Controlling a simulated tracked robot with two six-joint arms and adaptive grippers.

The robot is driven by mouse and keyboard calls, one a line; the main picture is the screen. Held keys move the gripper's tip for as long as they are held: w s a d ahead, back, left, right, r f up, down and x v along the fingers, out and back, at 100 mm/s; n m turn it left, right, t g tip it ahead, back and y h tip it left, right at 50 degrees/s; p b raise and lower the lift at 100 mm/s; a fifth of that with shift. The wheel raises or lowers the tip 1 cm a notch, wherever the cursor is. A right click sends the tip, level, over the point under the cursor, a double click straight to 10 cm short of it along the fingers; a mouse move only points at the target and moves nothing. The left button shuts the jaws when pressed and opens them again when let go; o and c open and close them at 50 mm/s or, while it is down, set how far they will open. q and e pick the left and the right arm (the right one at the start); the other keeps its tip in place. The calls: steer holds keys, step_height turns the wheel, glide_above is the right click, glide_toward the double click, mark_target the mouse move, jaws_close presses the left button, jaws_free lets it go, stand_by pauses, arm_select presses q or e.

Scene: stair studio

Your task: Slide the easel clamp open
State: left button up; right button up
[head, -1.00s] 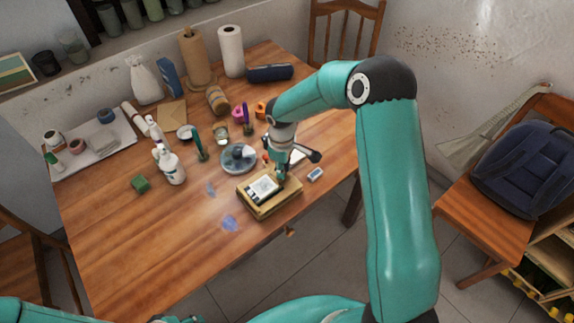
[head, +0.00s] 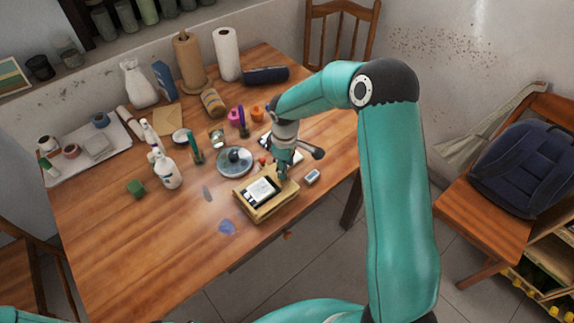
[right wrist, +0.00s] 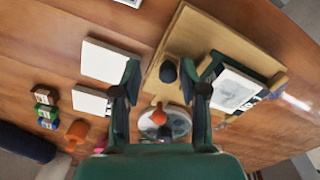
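The easel (head: 268,213) is a low wooden stand near the table's front edge, with a white-and-dark card (head: 261,192) on it. In the right wrist view, the easel's wooden board (right wrist: 205,35) carries a dark round knob (right wrist: 168,71), which looks like part of the clamp, and the card (right wrist: 232,90) lies to its right. My right gripper (head: 283,172) is at the easel's back right. In the right wrist view, my right gripper (right wrist: 168,80) is open, with the knob between its fingers; I cannot tell whether they touch it. My left gripper is out of view.
A round dish (head: 235,162) stands just behind the easel. A small pale block (head: 312,176) lies right of it. White pads (right wrist: 108,60) lie beside the board. The table's front left is clear.

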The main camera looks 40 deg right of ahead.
steer(key=shift+a, duration=0.15)
step_height(320, 180, up, 12)
steer(key=shift+a, duration=0.15)
stand_by(0.5)
steer(key=shift+s+f, duration=0.1)
stand_by(0.3)
